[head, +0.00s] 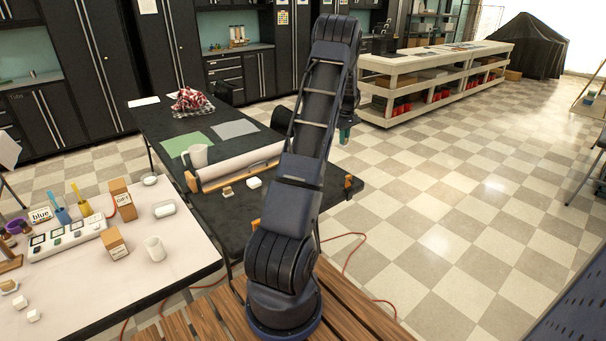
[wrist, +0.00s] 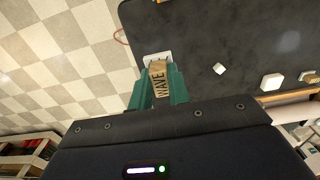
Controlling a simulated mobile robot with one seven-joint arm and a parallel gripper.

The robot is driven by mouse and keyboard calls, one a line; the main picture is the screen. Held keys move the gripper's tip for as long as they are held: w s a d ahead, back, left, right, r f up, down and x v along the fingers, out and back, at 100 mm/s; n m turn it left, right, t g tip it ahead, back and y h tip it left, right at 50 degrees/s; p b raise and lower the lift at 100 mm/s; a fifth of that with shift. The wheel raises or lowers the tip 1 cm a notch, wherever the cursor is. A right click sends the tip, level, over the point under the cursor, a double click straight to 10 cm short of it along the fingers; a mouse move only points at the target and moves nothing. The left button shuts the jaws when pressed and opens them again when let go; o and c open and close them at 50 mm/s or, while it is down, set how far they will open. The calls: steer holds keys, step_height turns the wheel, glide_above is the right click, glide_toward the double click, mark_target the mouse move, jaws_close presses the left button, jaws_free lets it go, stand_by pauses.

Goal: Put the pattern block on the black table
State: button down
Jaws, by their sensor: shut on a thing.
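The pattern block, a tan block marked "WAVE" (wrist: 158,82), is between the two green fingers of my gripper (wrist: 158,75) in the wrist view. My gripper is shut on it. In the head view my gripper (head: 345,135) hangs past the right side of my arm, and the block is too small to make out. The black table (head: 212,212) stands in the middle of the head view, partly hidden by my arm. In the wrist view its dark top (wrist: 200,35) lies right of the block, with its edge close to the fingers.
A pale object (wrist: 157,58) shows just beyond the block. White pieces (wrist: 220,69) (wrist: 271,81) lie on the black table. A paper roll (head: 235,168) and a pitcher (head: 197,156) stand further back. A white table (head: 185,245) with labelled boxes is at left.

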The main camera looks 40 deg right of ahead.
step_height(320, 180, down, 20)
steer(key=shift+r, duration=0.1)
stand_by(0.5)
steer(key=c, duration=1.3)
jaws_free()
steer(key=shift+c, duration=0.2)
